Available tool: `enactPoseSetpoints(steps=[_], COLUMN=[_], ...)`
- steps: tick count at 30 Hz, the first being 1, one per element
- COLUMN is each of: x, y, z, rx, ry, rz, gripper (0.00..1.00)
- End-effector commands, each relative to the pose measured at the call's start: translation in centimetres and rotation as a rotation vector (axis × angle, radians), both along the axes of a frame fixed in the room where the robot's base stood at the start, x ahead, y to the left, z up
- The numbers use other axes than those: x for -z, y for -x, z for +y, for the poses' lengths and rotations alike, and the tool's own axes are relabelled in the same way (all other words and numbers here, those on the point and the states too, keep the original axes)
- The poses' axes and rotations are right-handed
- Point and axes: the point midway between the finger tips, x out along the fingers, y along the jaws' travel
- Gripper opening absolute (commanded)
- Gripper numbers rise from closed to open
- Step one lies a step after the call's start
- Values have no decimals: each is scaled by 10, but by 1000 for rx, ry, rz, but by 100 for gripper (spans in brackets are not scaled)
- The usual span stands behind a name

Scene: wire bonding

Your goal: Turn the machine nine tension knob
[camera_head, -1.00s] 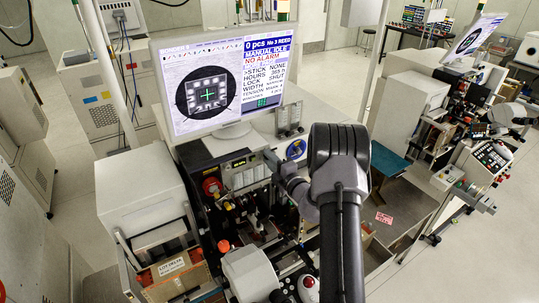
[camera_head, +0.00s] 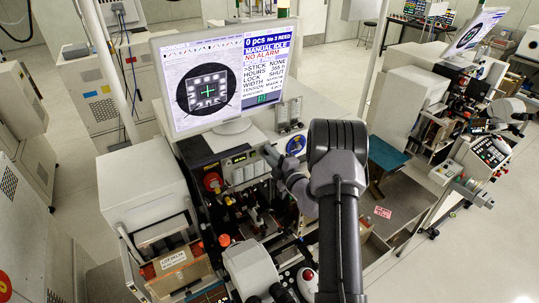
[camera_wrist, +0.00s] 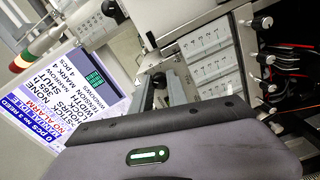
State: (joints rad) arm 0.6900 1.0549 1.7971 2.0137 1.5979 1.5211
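The machine (camera_head: 135,185) with the monitor (camera_head: 205,85) stands in front of me in the head view. Its screen lists a TENSION line. The front panel (camera_head: 245,172) has white blocks of small dials, which also show in the wrist view (camera_wrist: 210,68). Several black round knobs (camera_wrist: 266,58) sit in a column on a dark panel at the right of the wrist view. I cannot tell which one is the tension knob. My gripper (camera_head: 272,155) is near the panel, below the monitor. In the wrist view my gripper (camera_wrist: 163,90) has its fingers apart with nothing visible between them.
A red round part (camera_head: 212,182) sits left of the dial blocks. A microscope-like white body (camera_head: 250,268) and a red ball control (camera_head: 308,275) are at the front. A signal lamp (camera_wrist: 40,45) shows at upper left.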

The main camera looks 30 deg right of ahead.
Motion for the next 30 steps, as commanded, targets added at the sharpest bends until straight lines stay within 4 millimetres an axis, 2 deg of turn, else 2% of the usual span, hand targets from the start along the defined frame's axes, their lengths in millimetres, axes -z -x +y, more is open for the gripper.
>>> enactPoseSetpoints(steps=[1, 3, 12, 16, 20, 27, 30], x=[1, 0, 0, 1, 3, 3, 2], y=[0, 0, 1, 12, 43, 122, 147], z=[0, 0, 0, 0, 1, 5, 7], rx=[1, 1, 0, 2, 5, 6, 5], ry=[0, 0, 0, 0, -2, -2, -2], rz=[1, 1, 1, 0, 2, 1, 1], gripper=[27, 41, 41, 41, 41, 41, 41])
